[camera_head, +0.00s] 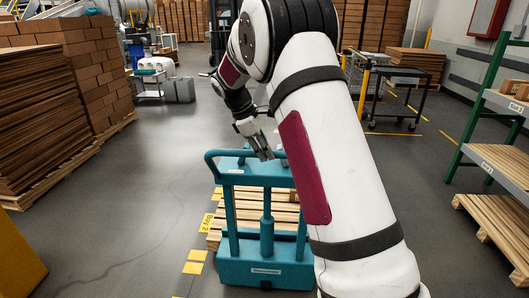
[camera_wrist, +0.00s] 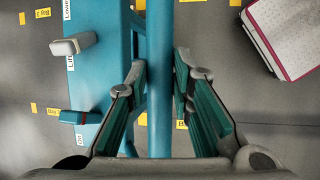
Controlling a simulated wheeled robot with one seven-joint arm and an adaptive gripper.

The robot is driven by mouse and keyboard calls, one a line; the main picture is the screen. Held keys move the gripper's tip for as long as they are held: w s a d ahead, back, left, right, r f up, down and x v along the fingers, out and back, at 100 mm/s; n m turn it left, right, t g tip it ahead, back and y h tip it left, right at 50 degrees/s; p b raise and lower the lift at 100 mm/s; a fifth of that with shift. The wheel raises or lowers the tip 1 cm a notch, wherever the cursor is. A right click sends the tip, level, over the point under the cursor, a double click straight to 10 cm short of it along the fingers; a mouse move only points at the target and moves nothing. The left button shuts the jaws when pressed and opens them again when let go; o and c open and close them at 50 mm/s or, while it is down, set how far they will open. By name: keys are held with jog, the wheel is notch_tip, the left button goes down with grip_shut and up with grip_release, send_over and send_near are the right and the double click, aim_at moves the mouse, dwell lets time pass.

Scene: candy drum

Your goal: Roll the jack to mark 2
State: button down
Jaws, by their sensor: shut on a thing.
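The teal jack (camera_head: 262,272) stands upright on the floor in front of me, partly behind my arm in the head view. My gripper (camera_head: 264,151) is at its top handle (camera_head: 222,155). In the wrist view the teal handle bar (camera_wrist: 160,40) runs between the two fingers of my gripper (camera_wrist: 160,75), which are shut on it. Beside the bar is a teal panel with labels reading "Lower" and "Lift" and a pale grey lever (camera_wrist: 73,45). I cannot make out mark 2; a yellow "Bay 2" label (camera_head: 208,222) lies on the floor left of the jack.
A wooden pallet (camera_head: 214,238) lies behind the jack. Stacked boards (camera_head: 40,115) on a pallet stand at left. A yellow block (camera_head: 15,262) is near left. A green-framed shelf (camera_head: 500,100) and another pallet (camera_head: 500,225) are at right. The floor left of the jack is clear.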

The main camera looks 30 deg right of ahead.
dwell(0.3)
jog(key=c, duration=1.4)
grip_release()
jog(key=v, duration=1.2)
jog(key=shift+r, duration=0.1)
